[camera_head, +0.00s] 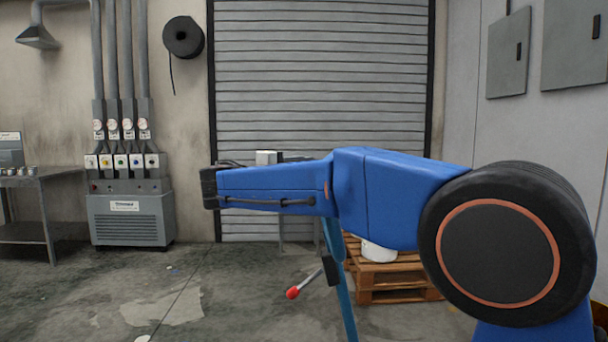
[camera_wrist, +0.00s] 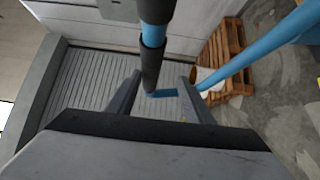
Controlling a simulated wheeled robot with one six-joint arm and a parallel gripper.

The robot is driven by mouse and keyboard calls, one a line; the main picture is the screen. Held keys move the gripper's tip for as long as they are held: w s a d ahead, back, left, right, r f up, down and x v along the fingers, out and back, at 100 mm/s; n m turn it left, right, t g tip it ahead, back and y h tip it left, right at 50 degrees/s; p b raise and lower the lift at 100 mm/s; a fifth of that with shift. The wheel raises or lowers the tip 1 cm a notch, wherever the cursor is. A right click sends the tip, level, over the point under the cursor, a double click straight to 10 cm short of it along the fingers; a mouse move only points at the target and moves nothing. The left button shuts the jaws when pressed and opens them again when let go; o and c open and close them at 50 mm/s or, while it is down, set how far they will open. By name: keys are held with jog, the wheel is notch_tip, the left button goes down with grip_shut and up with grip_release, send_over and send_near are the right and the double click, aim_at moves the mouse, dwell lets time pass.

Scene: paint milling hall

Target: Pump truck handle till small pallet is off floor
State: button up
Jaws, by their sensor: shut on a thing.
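The blue truck handle (camera_head: 340,290) stands in front of the wooden pallet in the head view, partly hidden behind my blue arm. A lever with a red knob (camera_head: 292,292) sticks out to its left. In the wrist view, my gripper (camera_wrist: 160,86) is shut on the black grip of the handle (camera_wrist: 152,62), which runs between its two fingers. The wooden pallet (camera_head: 385,282) shows low behind my arm, and in the wrist view (camera_wrist: 224,48) at upper right. I cannot tell whether there is a gap under it. The truck's forks are hidden.
A white object (camera_head: 378,251) is on the pallet, partly covered by my arm. A grey roller shutter (camera_head: 320,80) closes the back wall. A grey cabinet unit (camera_head: 130,215) and a metal table (camera_head: 40,182) stand at left.

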jog(key=shift+a+f, duration=0.1)
jog(key=v, duration=1.7)
jog(key=shift+s+a, duration=0.1)
jog(key=shift+s, duration=0.1)
